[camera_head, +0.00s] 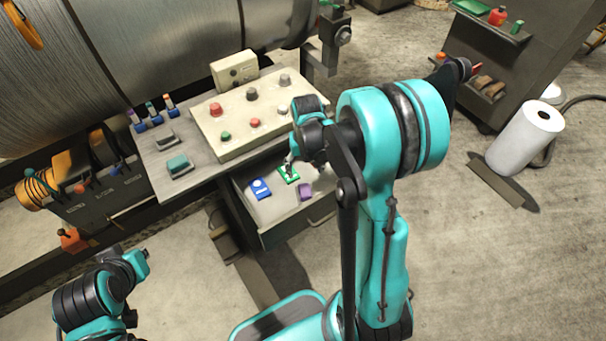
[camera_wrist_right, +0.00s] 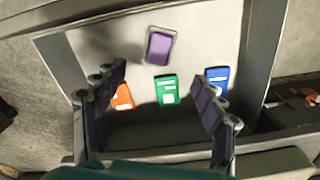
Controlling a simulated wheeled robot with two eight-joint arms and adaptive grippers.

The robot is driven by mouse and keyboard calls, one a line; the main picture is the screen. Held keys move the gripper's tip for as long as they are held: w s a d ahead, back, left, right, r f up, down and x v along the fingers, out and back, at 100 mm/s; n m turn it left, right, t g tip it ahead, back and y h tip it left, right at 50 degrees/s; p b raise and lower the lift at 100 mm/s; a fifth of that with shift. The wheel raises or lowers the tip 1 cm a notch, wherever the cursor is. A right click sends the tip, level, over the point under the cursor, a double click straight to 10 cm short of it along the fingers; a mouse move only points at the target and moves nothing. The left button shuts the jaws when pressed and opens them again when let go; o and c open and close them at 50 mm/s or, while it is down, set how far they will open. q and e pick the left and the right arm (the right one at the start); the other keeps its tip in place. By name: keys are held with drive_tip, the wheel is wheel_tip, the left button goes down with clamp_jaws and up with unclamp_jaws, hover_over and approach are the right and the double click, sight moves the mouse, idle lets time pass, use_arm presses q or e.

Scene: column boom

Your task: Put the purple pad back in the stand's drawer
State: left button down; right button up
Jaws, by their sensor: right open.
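The purple pad (camera_head: 305,191) lies in the open drawer (camera_head: 290,234) of the stand, on its light floor. In the right wrist view the purple pad (camera_wrist_right: 159,46) is flat, beyond the fingertips and apart from them. My right gripper (camera_head: 290,160) is over the drawer. In its wrist view the right gripper (camera_wrist_right: 160,78) is open and empty, its fingers spread above the cards. My left gripper (camera_head: 138,260) is at the lower left, away from the stand; its jaws are not clear.
A green card (camera_wrist_right: 166,90), a blue card (camera_wrist_right: 216,79) and an orange card (camera_wrist_right: 122,97) also lie in the drawer. Above it stands a control panel (camera_head: 240,115) with several knobs. A large cable drum (camera_head: 150,40) is behind. A white paper roll (camera_head: 525,137) stands on the right.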

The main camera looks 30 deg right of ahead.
drive_tip(key=s+a+r+n+t, duration=0.1)
drive_tip(key=s+a+r+t, duration=0.2)
drive_tip(key=s+a+r, duration=0.2)
drive_tip(key=s+a+r+n+t, duration=0.2)
drive_tip(key=s+a+r+t, duration=0.2)
drive_tip(key=r, duration=0.6)
drive_tip(key=shift+s+a+n, duration=0.3)
drive_tip(key=shift+s+a, duration=0.5)
drive_tip(key=shift+s, duration=0.2)
